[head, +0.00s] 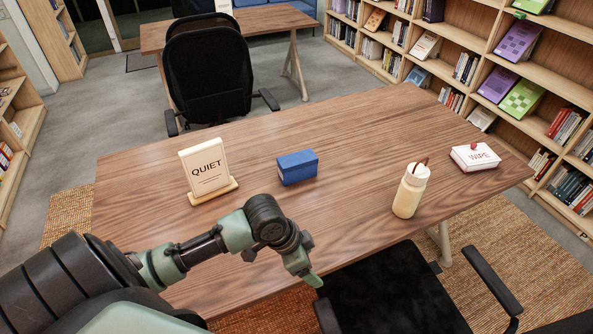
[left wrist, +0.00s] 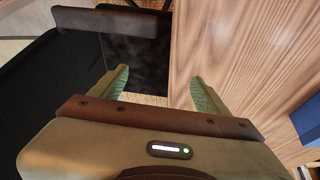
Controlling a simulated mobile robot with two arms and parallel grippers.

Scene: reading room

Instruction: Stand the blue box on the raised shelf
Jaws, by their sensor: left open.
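The blue box (head: 297,168) lies on the wooden table, to the right of the quiet sign. A blue edge at the right side of the left wrist view (left wrist: 309,118) looks like the same box. My left gripper (head: 306,270) is over the table's near edge, in front of the box and apart from it. In the left wrist view its two fingers (left wrist: 158,88) are spread with nothing between them. My right gripper is out of view. No separate raised shelf stands on the table; bookcase shelves (head: 465,40) are at the back right, and I cannot tell whether one is meant.
On the table (head: 390,125) stand a quiet sign (head: 206,170), a cream bottle (head: 410,190) and a wipe pack (head: 475,157). A black chair (head: 390,290) is at the near edge, another (head: 207,75) behind. The table's back middle is clear.

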